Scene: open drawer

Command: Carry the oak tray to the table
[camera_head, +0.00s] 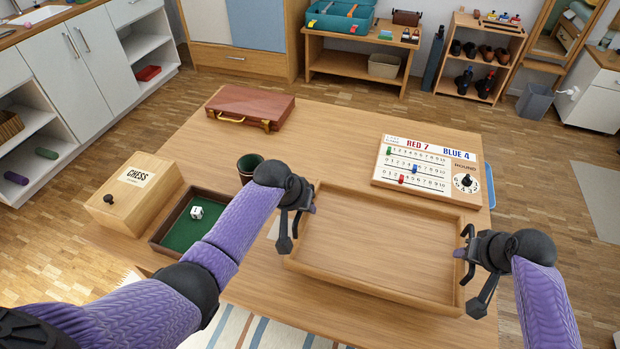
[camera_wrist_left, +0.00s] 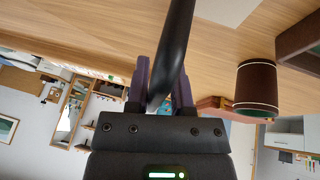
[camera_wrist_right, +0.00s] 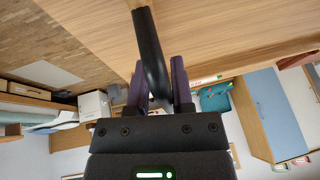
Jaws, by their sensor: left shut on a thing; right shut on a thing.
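The oak tray (camera_head: 375,245) is an empty, shallow wooden tray with low walls, level over the near right part of the wooden table (camera_head: 330,130). I cannot tell whether it touches the tabletop or hangs just above it. My left gripper (camera_head: 297,207) is shut on the black handle at the tray's left end; that handle (camera_wrist_left: 176,40) shows between purple fingers in the left wrist view. My right gripper (camera_head: 470,250) is shut on the black handle at the right end; that handle (camera_wrist_right: 148,45) shows in the right wrist view.
A scoreboard (camera_head: 425,165) lies just behind the tray. A dark cup (camera_head: 246,168), a green-lined dice tray (camera_head: 180,236) and a chess box (camera_head: 135,195) stand to the left. A reddish-brown case (camera_head: 250,105) lies at the back. The table's middle is clear.

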